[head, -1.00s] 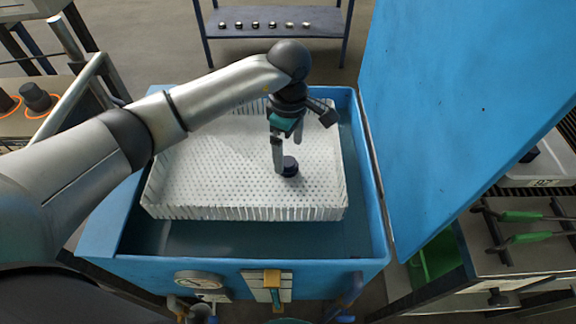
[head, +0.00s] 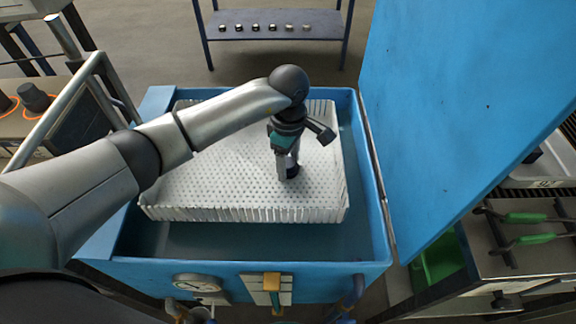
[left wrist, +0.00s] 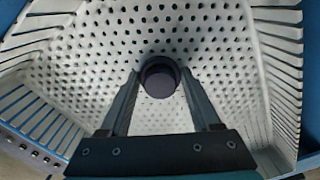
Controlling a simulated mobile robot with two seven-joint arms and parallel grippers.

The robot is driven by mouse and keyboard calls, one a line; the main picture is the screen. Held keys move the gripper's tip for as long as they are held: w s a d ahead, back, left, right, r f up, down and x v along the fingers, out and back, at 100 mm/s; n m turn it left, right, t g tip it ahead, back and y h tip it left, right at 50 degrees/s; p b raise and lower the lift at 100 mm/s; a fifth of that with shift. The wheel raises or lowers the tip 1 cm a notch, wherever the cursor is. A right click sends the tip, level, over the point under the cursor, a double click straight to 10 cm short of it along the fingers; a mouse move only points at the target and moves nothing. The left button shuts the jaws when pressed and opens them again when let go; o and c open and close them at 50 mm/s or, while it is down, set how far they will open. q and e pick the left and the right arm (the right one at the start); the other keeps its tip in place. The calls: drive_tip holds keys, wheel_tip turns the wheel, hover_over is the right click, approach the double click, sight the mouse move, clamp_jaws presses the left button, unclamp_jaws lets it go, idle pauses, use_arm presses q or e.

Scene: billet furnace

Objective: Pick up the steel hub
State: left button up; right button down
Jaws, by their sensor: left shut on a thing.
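The steel hub (head: 293,172) is a small dark round piece low in the white perforated basket (head: 215,172). In the left wrist view the hub (left wrist: 160,80) shows as a dark ringed disc between my fingertips. My left gripper (head: 287,174) points down into the basket and is shut on the hub, with a finger on either side of it. The fingers partly hide the hub in the head view. Whether the hub touches the basket floor I cannot tell. My right gripper is not in view.
The basket sits inside a blue tank (head: 235,266) with raised walls around it. A large blue lid (head: 460,110) stands open on the right. A blue shelf (head: 275,30) at the back holds several small parts. Green-handled tools (head: 525,217) lie at the right.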

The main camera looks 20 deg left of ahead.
use_arm(q)
clamp_jaws()
drive_tip(key=shift+r, duration=0.15)
idle(0.4)
